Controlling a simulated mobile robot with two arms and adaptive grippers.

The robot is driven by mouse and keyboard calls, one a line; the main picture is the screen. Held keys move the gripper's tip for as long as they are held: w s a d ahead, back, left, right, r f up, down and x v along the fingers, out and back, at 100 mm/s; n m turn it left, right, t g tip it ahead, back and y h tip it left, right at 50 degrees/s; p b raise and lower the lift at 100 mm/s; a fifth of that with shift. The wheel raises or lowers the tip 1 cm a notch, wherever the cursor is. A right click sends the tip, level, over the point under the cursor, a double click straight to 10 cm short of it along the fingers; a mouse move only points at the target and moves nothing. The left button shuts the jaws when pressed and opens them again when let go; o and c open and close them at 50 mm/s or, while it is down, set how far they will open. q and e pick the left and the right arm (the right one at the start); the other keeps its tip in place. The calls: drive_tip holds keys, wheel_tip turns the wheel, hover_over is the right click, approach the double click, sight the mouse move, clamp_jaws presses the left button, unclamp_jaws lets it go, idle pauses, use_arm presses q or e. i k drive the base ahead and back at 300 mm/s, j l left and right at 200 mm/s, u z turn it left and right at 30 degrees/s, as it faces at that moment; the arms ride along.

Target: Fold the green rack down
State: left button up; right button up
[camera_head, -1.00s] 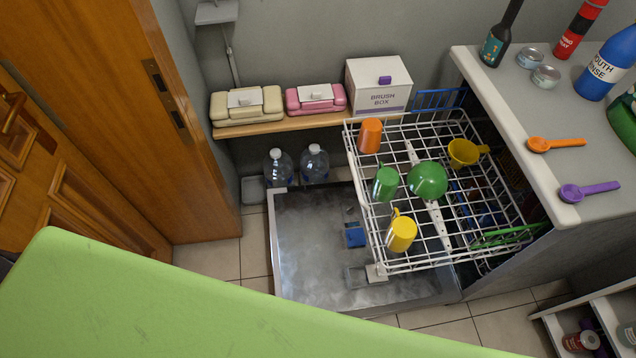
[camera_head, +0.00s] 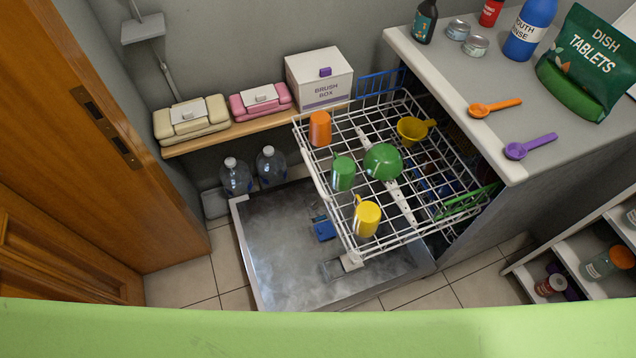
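The open dishwasher's white upper basket (camera_head: 330,200) is pulled out over its lowered door (camera_head: 285,270). A green folding rack (camera_head: 466,203) shows at the basket's right side, near the dishwasher opening. It looks tilted, but I cannot tell its exact angle. A blue rack (camera_head: 381,84) stands raised at the basket's far edge. An orange cup (camera_head: 320,129), a green cup (camera_head: 343,174), a green bowl (camera_head: 383,162), a yellow mug (camera_head: 366,217) and a yellow cup with a handle (camera_head: 415,130) sit on the basket. Neither gripper is in view.
The grey counter (camera_head: 440,70) holds a green tablet bag (camera_head: 590,65), bottles, tins and two scoops. A wooden shelf (camera_head: 225,136) carries wipe packs and a brush box (camera_head: 319,77). A wooden door (camera_head: 60,150) stands left. A light green surface (camera_head: 300,332) fills the bottom edge.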

sight(479, 191)
drive_tip(key=z, duration=1.2)
drive_tip(key=l+u, duration=0.1)
drive_tip(key=l, duration=0.15)
drive_tip(key=i, duration=0.05)
